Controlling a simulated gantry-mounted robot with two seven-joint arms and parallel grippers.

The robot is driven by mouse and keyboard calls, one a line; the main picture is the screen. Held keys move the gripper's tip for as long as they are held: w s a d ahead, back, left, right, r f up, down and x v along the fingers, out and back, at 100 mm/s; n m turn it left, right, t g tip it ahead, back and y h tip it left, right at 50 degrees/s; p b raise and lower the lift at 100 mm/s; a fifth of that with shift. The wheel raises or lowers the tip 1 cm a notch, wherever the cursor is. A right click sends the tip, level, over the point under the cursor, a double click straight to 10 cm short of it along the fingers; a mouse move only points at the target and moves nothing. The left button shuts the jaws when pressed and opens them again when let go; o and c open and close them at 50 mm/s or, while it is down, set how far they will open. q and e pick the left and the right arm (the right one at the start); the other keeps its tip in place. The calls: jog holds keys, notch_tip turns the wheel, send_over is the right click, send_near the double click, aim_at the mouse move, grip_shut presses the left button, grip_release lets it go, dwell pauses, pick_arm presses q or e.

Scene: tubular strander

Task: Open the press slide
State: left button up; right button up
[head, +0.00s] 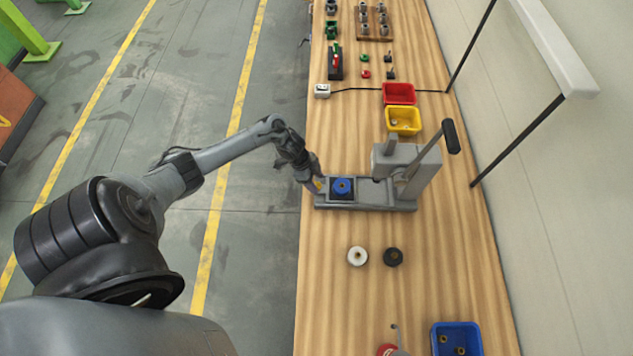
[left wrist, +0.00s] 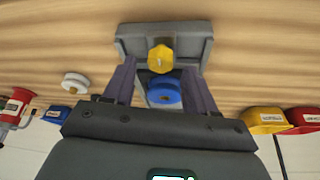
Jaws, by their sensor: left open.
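The grey press (head: 408,168) stands on the wooden bench with its black-tipped lever raised to the right. Its slide (head: 351,188) shows on the left part of the long grey base and carries a blue round part (head: 342,186). A yellow knob (left wrist: 160,58) is at the slide's near end in the left wrist view, with the blue part (left wrist: 163,92) behind it. My left gripper (head: 317,186) is at the left end of the base. In the left wrist view its open fingers (left wrist: 160,70) stand on either side of the knob; contact cannot be told.
A yellow bin (head: 403,132) and a red bin (head: 399,86) stand beyond the press. A white ring (head: 357,257) and a dark ring (head: 393,257) lie on this side of it. A blue bin (head: 435,341) is at the bottom. The bench's left edge is close.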

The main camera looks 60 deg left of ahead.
pick_arm(q)
jog(key=v, duration=0.9)
jog(key=shift+r, duration=0.2)
